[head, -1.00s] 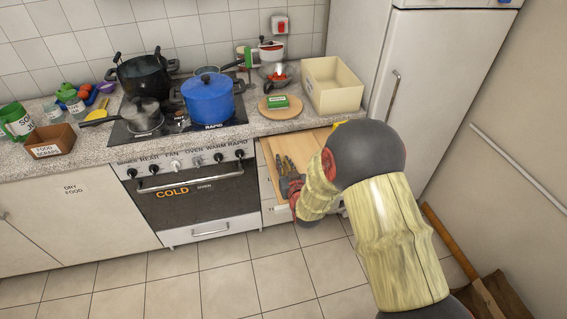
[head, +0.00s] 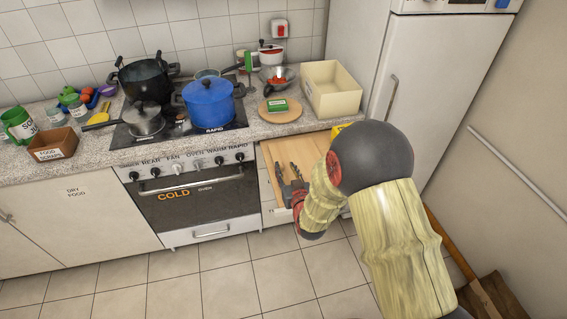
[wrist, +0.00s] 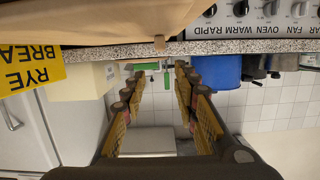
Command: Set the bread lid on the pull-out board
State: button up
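The pull-out board (head: 276,152) is a pale wooden surface drawn out below the counter, right of the oven. My gripper (head: 287,168) is over its front part, with two dark fingers apart. In the wrist view, which is upside down, my gripper (wrist: 156,75) has its fingers spread with nothing visible between them. My arm hides the board's right part.
A cream open box (head: 332,92) and a round wooden disc (head: 280,117) with a green pack (head: 277,104) stand on the counter. A blue pot (head: 210,103) is on the stove. The fridge (head: 425,90) stands at right. The floor before the oven is clear.

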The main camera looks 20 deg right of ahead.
jog(key=p+v, duration=0.1)
jog(key=v, duration=0.6)
jog(key=shift+s+r, duration=0.1)
jog(key=shift+s, duration=0.3)
jog(key=s+r+g, duration=0.5)
jog(key=r, duration=0.8)
jog(key=s+r+g, duration=0.2)
jog(key=s+r, duration=0.2)
jog(key=s, duration=0.8)
jog(key=s+r+g, duration=0.3)
jog(key=s+r, duration=0.1)
jog(key=s, duration=0.8)
jog(key=shift+s, duration=0.2)
